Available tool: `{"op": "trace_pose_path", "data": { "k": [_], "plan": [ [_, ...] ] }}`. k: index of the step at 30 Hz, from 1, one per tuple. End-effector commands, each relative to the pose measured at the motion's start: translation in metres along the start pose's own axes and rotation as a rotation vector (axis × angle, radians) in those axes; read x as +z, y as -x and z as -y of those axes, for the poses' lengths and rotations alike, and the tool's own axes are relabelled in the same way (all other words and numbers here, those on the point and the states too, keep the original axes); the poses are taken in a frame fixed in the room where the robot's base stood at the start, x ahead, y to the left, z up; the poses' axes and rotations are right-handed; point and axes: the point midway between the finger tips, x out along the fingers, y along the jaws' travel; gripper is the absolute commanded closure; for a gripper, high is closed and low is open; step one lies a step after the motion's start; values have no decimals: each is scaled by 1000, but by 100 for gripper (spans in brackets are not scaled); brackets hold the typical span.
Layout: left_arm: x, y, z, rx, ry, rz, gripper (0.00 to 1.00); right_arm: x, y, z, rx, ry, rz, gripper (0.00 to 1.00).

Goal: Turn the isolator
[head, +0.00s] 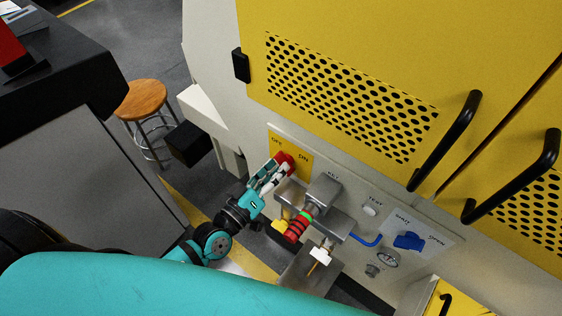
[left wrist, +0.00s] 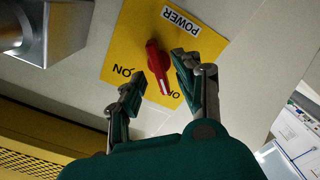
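The isolator is a red rotary knob (left wrist: 157,66) on a yellow plate (left wrist: 118,62) marked POWER, ON and OFF. In the head view the red knob (head: 285,160) sits on the front panel of the machine. My left gripper (head: 277,171) is at the knob and partly covers it. In the left wrist view the two fingers of my left gripper (left wrist: 161,70) are apart, with the knob between them. One finger is close to each side of it; I cannot tell whether either touches. The knob's handle points towards the OFF side at its lower end. My right gripper is not in view.
Right of the isolator, a grey metal block (head: 322,190) and a red-and-green banded part (head: 298,226) stick out of the panel. A blue knob (head: 408,241) and black door handles (head: 449,137) lie further right. A wooden stool (head: 141,98) stands back left.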

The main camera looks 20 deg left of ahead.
Motion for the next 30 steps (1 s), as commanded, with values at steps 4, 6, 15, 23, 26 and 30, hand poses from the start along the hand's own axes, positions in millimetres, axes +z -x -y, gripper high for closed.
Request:
{"op": "trace_pose_path", "data": {
  "k": [4, 6, 15, 23, 26, 30],
  "plan": [
    [0, -16, 0, 0, 1, 0, 66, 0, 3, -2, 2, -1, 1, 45],
    [0, -20, 0, -1, 1, 1, 66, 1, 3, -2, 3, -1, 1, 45],
    [1, -22, 0, -1, 1, 1, 66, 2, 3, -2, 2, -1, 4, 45],
    [1, -21, 0, -1, 0, 1, 99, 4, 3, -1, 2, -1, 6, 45],
    [0, -21, 1, -1, 0, 1, 100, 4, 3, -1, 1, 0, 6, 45],
    [0, -21, 1, -1, -1, 1, 100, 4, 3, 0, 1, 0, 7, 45]
  ]
}}
